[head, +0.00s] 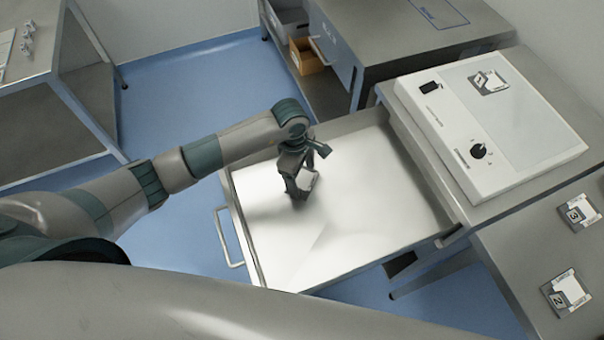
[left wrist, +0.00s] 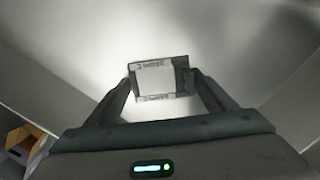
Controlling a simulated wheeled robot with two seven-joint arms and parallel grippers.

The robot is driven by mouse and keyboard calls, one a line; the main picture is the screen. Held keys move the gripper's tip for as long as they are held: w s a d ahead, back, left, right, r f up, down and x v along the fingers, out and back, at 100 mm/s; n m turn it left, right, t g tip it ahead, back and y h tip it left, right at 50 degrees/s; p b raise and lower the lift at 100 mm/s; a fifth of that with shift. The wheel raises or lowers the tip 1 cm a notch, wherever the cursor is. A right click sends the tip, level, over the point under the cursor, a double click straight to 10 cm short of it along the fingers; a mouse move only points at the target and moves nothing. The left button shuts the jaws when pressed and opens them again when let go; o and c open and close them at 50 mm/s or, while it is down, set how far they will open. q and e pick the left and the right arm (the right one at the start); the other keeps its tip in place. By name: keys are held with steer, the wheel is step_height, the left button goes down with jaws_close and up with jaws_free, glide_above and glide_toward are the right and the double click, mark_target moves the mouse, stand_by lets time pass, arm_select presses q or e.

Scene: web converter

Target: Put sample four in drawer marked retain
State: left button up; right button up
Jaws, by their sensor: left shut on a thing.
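My left gripper (head: 301,184) is inside an open drawer (head: 380,200) that is pulled out below the counter. It is shut on a small white-and-grey sample (head: 308,180), which also shows between the fingers in the left wrist view (left wrist: 157,80). The number on this held sample cannot be read. The drawer floor around it is bare and bright, and I cannot tell whether the sample touches it. No label on this drawer can be read from here. My right gripper is not in view.
A white light box (head: 520,140) with a dark knob stands on the counter, with one sample (head: 489,82) on it. Samples marked 3 (head: 578,213) and 2 (head: 566,293) lie at the right. A cardboard box (head: 306,57) sits on a low shelf behind.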

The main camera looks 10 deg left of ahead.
mark_target(298, 179)
arm_select(q)
steer(key=shift+f, duration=0.15)
steer(key=o, duration=1)
steer(key=shift+r, duration=0.5)
steer(key=shift+w+a+r+b, duration=0.1)
steer(key=shift+a+r+b, duration=0.3)
steer(key=shift+r, duration=1.5)
steer(key=shift+a+r+b, duration=0.1)
steer(key=shift+r+b, duration=0.5)
steer(key=shift+r, duration=1.3)
steer(key=shift+w+a+r+b, duration=0.15)
steer(key=shift+r+b, duration=0.35)
steer(key=shift+r, duration=1.4)
steer(key=shift+s, duration=0.1)
